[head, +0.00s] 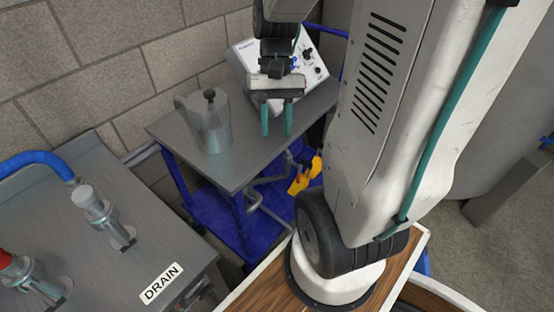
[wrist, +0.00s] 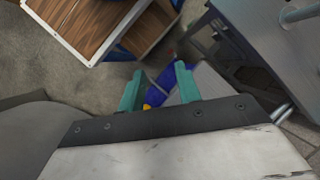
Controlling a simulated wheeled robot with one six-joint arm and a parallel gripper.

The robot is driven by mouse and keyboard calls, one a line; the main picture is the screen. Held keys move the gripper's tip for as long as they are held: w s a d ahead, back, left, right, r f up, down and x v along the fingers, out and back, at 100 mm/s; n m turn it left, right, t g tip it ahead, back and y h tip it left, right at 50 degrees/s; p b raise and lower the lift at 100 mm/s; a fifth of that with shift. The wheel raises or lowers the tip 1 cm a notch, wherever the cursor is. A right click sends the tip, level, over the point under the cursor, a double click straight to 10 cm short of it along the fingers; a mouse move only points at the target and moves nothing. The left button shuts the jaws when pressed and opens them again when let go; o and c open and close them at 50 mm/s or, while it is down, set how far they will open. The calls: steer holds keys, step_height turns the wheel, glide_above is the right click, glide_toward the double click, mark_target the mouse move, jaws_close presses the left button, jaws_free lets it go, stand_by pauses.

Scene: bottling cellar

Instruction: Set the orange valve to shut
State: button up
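My gripper (head: 277,118) hangs over the front part of a grey-topped blue cart, its two teal fingers pointing down, apart and with nothing between them. The open fingers also show in the wrist view (wrist: 159,88). A valve with a red-orange cap (head: 6,260) is cut off by the left edge of the head view, on a grey metal bench (head: 70,220). Its handle position cannot be told. A second valve, with a pale grey cap (head: 92,203), stands beside it below a blue hose. My gripper is far to the right of both valves.
A metal pot (head: 208,125) and a white control box (head: 312,62) stand on the cart (head: 180,133). A yellow object (head: 303,178) and grey pipes are below its top. A DRAIN label (head: 161,284) is on the bench. A brick wall (head: 120,50) closes the back.

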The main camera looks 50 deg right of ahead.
steer(key=w+d+f+m+y, duration=0.2)
steer(key=d+f+m+y, duration=0.2)
steer(key=d+f, duration=0.3)
steer(key=m+t+y, duration=0.4)
steer(key=m+t, duration=1.3)
steer(key=m, duration=0.1)
glide_toward(299, 177)
steer(key=w+a+f, duration=0.2)
steer(key=shift+t, duration=0.3)
steer(key=shift+w+d+r+x, duration=0.1)
steer(key=shift+x, duration=1.1)
steer(key=shift+w+d+r+x, duration=0.1)
steer(key=shift+d+x, duration=0.05)
steer(key=shift+x, duration=1.05)
steer(key=shift+w+d+r+x, duration=0.1)
steer(key=shift+x, duration=1.1)
jaws_close()
